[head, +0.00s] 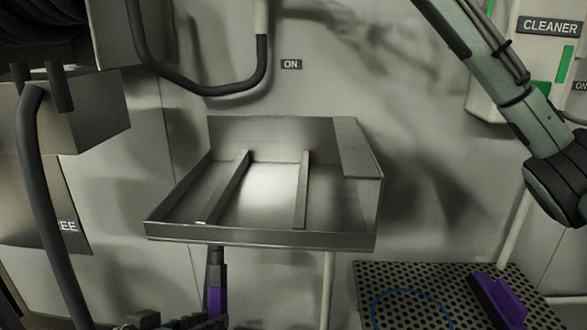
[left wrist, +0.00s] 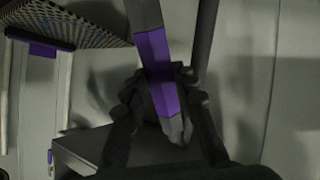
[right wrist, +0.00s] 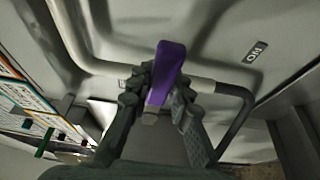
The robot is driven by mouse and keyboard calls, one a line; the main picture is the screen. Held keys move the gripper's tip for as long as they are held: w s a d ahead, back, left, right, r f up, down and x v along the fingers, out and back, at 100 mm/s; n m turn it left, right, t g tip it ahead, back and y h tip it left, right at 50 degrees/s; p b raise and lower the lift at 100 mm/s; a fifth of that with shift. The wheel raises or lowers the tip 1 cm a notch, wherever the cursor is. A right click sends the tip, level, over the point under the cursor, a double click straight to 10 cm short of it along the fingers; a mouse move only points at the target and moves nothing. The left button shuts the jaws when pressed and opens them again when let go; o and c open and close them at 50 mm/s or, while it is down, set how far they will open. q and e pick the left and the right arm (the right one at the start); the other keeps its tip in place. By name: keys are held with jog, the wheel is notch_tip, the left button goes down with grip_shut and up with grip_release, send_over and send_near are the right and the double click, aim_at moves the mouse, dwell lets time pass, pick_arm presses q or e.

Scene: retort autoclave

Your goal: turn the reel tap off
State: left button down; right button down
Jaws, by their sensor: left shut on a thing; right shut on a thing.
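The reel tap's purple lever (right wrist: 166,72) stands between the fingertips of my right gripper (right wrist: 160,92) in the right wrist view. My right gripper is shut on it. The tap sits on a pale pipe (right wrist: 201,85); its body is mostly hidden behind the lever and fingers. An ON label (right wrist: 257,52) is on the wall to the right of the lever. The tap is outside the head view. My left gripper (left wrist: 165,100) is shut on a wand with a purple grip (left wrist: 157,66); the wand's purple part also shows low in the head view (head: 214,300).
A steel sink tray (head: 262,240) is on the wall. A perforated shelf (head: 450,279) with a purple-handled item (head: 499,301) is at lower right. A black hose (head: 200,88) loops at the top; another hangs at left (head: 38,200). A CLEANER unit (head: 493,108) is at upper right.

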jog(key=shift+r+n, duration=0.25)
jog(key=shift+n, duration=0.15)
jog(key=c, duration=1.4)
grip_release()
jog(key=shift+o, duration=0.2)
jog(key=shift+s, duration=0.1)
jog(key=v, duration=1.1)
jog(key=shift+s+d, duration=0.25)
jog(key=shift+s, duration=0.1)
